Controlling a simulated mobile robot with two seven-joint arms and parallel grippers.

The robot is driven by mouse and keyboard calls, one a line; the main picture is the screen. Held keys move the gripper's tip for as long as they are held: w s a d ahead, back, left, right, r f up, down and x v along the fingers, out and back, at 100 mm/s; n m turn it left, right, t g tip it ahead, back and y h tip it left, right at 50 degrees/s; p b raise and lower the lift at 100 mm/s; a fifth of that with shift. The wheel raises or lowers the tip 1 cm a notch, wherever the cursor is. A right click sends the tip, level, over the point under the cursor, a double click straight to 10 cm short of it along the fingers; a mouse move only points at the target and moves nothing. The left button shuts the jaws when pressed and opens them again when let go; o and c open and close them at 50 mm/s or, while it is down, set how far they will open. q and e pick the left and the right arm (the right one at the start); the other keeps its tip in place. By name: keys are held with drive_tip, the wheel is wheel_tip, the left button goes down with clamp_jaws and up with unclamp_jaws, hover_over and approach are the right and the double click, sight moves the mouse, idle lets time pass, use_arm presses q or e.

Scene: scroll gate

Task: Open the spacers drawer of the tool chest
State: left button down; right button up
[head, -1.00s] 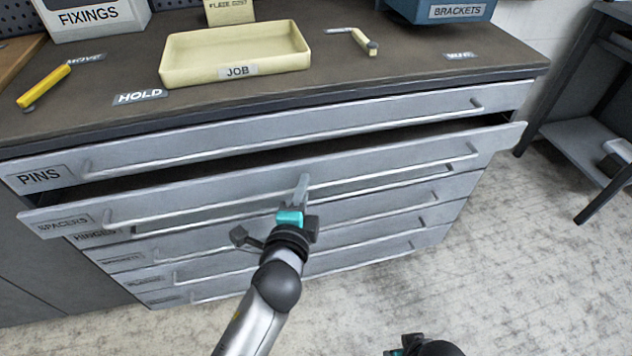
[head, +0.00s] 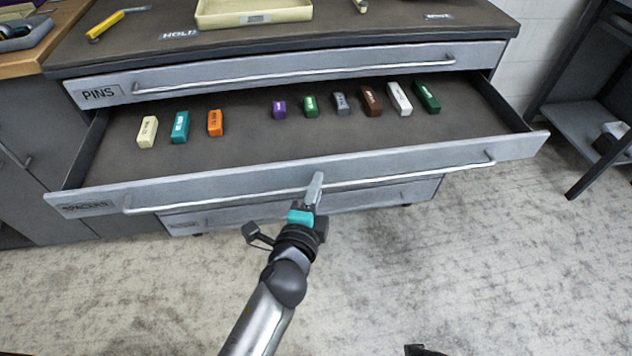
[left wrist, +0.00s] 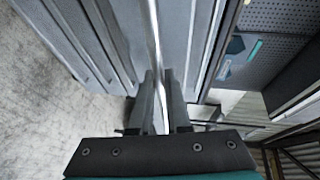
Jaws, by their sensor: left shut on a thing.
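The spacers drawer (head: 250,183) of the tool chest stands pulled well out in the head view, with its dark floor (head: 250,145) showing. Several coloured blocks lie in it, among them a cream one (head: 147,132), an orange one (head: 214,123) and a green one (head: 426,97). My left gripper (head: 314,192) is shut on the drawer's long bar handle (head: 400,176), near its middle. In the left wrist view the handle (left wrist: 154,40) runs between the two fingers (left wrist: 160,100). My right gripper (head: 425,350) barely shows as a dark piece at the bottom edge.
The pins drawer (head: 290,70) above is shut. The worktop (head: 350,30) holds a cream job tray (head: 253,12) and a yellow tool (head: 105,25). A grey side table (head: 585,110) stands at the right. The floor in front (head: 480,250) is clear.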

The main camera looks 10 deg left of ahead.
use_arm(q)
drive_tip(key=shift+s+d+f, duration=0.1)
drive_tip(key=shift+s+d, duration=0.05)
drive_tip(key=shift+s, duration=0.3)
use_arm(e)
drive_tip(key=shift+s+d, duration=0.15)
drive_tip(key=shift+s, duration=0.2)
drive_tip(key=shift+w, duration=0.1)
use_arm(q)
drive_tip(key=c, duration=0.9)
unclamp_jaws()
drive_tip(key=shift+w, duration=0.1)
